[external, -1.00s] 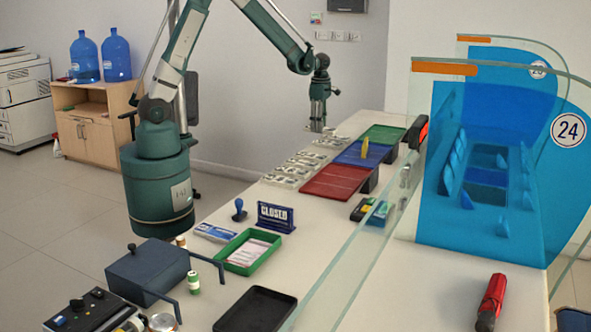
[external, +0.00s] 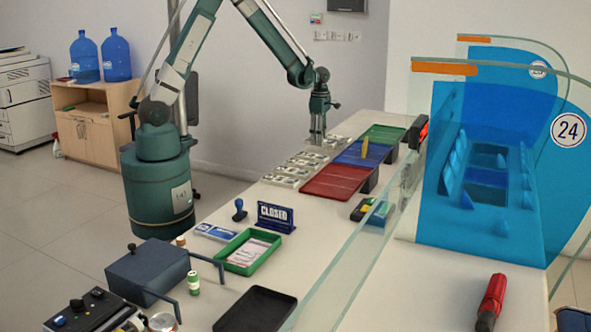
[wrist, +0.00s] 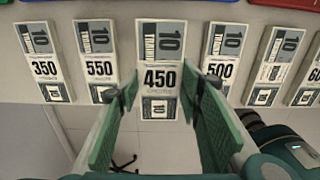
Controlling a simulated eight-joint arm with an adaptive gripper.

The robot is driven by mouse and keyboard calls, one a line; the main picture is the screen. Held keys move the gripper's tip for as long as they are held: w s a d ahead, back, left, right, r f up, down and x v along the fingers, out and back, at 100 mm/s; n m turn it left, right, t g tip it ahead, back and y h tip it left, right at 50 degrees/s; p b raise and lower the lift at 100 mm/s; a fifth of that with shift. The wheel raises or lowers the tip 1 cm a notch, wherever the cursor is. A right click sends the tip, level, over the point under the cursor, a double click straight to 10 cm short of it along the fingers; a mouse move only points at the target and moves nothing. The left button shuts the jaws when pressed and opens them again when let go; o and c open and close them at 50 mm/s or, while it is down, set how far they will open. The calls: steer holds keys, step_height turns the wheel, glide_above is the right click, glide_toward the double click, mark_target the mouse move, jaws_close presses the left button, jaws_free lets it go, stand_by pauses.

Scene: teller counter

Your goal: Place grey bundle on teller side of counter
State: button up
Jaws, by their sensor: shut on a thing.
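Several grey-and-white banknote bundles lie in a row on the counter, and they also show in the external view (external: 286,181). The bundle marked 450 (wrist: 161,78) is in the middle of the wrist view, between the two green fingers of my gripper (wrist: 159,92). My gripper is shut on its sides, near its lower part. In the external view my gripper (external: 317,135) points down at the far end of the row, where the bundle in it is too small to make out. The bundles marked 550 (wrist: 97,68) and 500 (wrist: 220,69) lie beside it.
Red (external: 336,182), blue (external: 364,153) and green (external: 383,134) trays stand right of the bundles, with a yellow item (external: 364,148) at the blue one. A glass screen (external: 365,255) runs along the counter. A closed sign (external: 276,217) and green tray (external: 272,251) stand nearer.

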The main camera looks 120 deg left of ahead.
steer(key=shift+f+b, duration=0.3)
steer(key=shift+f, duration=1.55)
steer(key=shift+f, duration=0.15)
steer(key=o, duration=0.9)
step_height(320, 180, up, 12)
steer(key=shift+r+p, duration=0.15)
steer(key=shift+p, duration=0.7)
steer(key=shift+d+r, duration=0.1)
